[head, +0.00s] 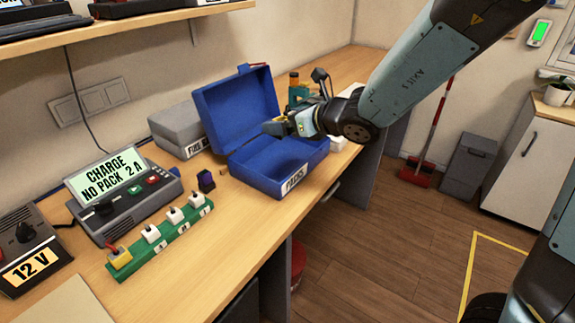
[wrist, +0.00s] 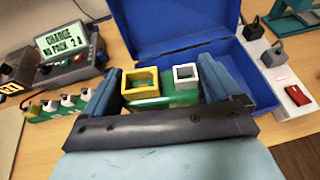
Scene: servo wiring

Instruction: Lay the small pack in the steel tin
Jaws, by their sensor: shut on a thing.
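My gripper (head: 280,127) is over the open blue case (head: 262,182), in front of its raised lid. In the wrist view my gripper (wrist: 160,88) has its two fingers on either side of a small green pack (wrist: 150,102), which has a yellow and a white square socket on top. The pack is held between the fingers and is hard to make out in the head view.
A charger (head: 115,190) reads "CHARGE NO PACK 2 A". A green strip (head: 165,243) with one yellow and several white plugs lies before it. A 12 V unit (head: 30,255) is at far left. In the wrist view, a white strip with a red switch (wrist: 298,95) stands right of the case.

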